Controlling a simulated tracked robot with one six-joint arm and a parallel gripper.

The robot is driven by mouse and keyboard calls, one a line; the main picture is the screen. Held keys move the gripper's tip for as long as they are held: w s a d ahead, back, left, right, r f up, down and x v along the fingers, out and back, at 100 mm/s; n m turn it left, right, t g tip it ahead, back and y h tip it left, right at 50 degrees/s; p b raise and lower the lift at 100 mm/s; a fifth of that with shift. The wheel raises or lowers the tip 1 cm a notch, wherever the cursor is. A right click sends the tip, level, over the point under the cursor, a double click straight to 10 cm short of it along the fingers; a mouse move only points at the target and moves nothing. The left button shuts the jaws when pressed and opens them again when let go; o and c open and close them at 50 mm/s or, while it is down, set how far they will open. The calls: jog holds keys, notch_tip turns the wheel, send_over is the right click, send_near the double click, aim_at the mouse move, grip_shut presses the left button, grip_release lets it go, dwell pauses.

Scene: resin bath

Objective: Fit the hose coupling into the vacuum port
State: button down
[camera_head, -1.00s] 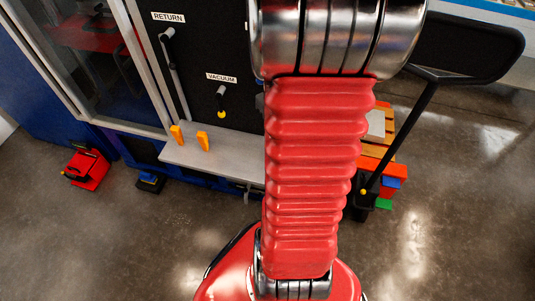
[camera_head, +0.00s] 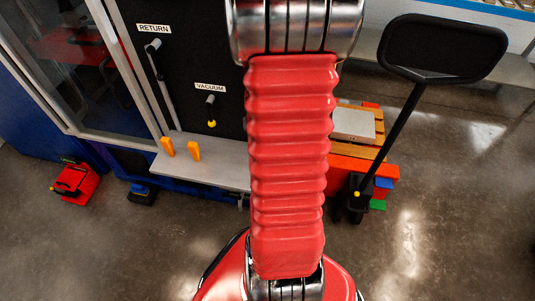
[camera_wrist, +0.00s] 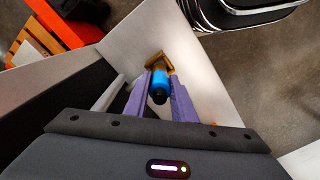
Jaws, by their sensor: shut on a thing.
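In the wrist view my gripper (camera_wrist: 160,94) has its two purple fingers shut on the blue hose coupling (camera_wrist: 159,80), which has a dark end toward the camera. An orange-brown bracket (camera_wrist: 160,63) shows just beyond the coupling, over a pale shelf; I cannot tell whether they touch. In the head view the vacuum port (camera_head: 211,100) is a small grey stub under the VACUUM label on the black panel, with a yellow tip (camera_head: 212,124) below it. My red arm hides the gripper and the coupling in that view.
Two orange posts (camera_head: 194,150) stand on the grey shelf (camera_head: 218,162) below the panel. A pallet truck handle (camera_head: 440,50) and a wooden pallet (camera_head: 360,140) are at right. The front floor is open.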

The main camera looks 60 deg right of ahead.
jog(key=shift+f, duration=0.3)
jog(key=shift+f, duration=1.75)
jog(key=shift+f, duration=0.1)
jog(key=c, duration=1.5)
grip_release()
notch_tip(320, 180, up, 12)
jog(key=shift+r, duration=0.15)
